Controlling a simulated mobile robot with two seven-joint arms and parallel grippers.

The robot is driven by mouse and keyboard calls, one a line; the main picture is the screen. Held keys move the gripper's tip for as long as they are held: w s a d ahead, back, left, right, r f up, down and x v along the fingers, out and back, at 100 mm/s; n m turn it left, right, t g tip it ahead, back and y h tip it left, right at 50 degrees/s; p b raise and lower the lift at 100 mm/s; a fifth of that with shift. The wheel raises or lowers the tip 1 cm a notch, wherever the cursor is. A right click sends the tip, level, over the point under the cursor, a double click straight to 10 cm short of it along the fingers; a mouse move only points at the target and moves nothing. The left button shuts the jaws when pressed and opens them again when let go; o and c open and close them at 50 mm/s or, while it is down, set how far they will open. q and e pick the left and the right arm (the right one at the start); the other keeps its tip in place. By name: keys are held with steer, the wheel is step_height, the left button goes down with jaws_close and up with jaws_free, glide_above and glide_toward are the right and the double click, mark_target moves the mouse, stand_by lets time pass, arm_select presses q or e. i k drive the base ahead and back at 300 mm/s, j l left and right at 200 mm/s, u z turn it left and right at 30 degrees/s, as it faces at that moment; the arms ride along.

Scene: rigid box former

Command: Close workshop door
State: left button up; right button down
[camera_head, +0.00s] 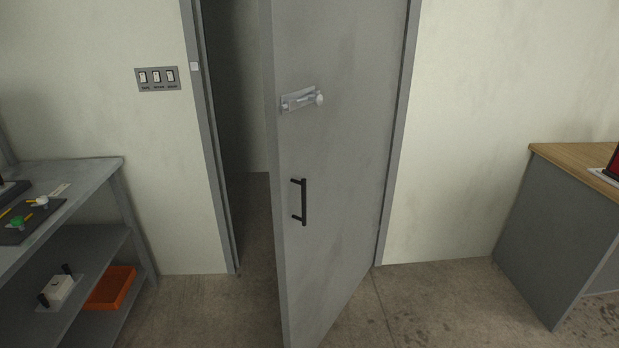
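The grey workshop door (340,150) stands ajar in the middle of the head view. Its hinge side is at the right, and its free edge on the left swings out toward me. A black vertical pull handle (299,202) is on its face near the free edge. A silver bolt latch with a round knob (302,99) is above the handle. A dark gap shows between the free edge and the left door frame (207,130). A small pale plate (194,66) is on that frame. Neither of my grippers is in view.
A grey shelf unit (120,205) with an orange tray (111,288) stands at the left. A wood-topped grey cabinet (550,225) stands at the right. The concrete floor (425,300) beside the door is clear.

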mark_target(328, 162)
steer(key=i+l, duration=0.15)
steer(key=i, duration=0.45)
steer(key=i+l, duration=0.1)
steer(key=i, duration=0.5)
